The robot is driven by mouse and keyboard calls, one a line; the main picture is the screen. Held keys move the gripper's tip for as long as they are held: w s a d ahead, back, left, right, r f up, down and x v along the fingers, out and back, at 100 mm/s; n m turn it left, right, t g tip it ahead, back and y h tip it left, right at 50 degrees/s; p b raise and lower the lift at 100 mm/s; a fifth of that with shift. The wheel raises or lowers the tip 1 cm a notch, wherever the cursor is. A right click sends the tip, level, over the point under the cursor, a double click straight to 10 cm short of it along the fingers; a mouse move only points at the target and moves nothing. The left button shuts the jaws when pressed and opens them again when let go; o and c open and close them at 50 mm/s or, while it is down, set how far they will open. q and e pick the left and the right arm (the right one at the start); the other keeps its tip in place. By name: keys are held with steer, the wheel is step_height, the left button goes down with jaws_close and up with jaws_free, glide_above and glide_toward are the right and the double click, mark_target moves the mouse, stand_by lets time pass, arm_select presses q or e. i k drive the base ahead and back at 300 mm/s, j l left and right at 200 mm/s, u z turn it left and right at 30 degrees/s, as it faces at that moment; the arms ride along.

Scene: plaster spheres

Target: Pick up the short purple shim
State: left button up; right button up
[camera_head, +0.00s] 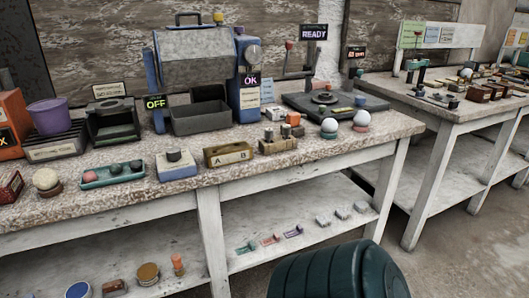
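A small purple piece (293,231), which looks like a shim, lies on the lower shelf of the near workbench. It is to the right of a similar red piece (270,240) and a teal piece (246,248), in a slanting row. The pieces are too small for me to compare their lengths surely. Neither of my grippers is in view.
A dark green rounded object (335,272) stands in front of the shelf at bottom centre. Several grey blocks (341,213) lie right of the shims. The benchtop (215,188) above is crowded with fixtures and trays. A second bench (455,112) stands at right.

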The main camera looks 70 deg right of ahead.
mark_target(299, 229)
steer(key=z, duration=2.45)
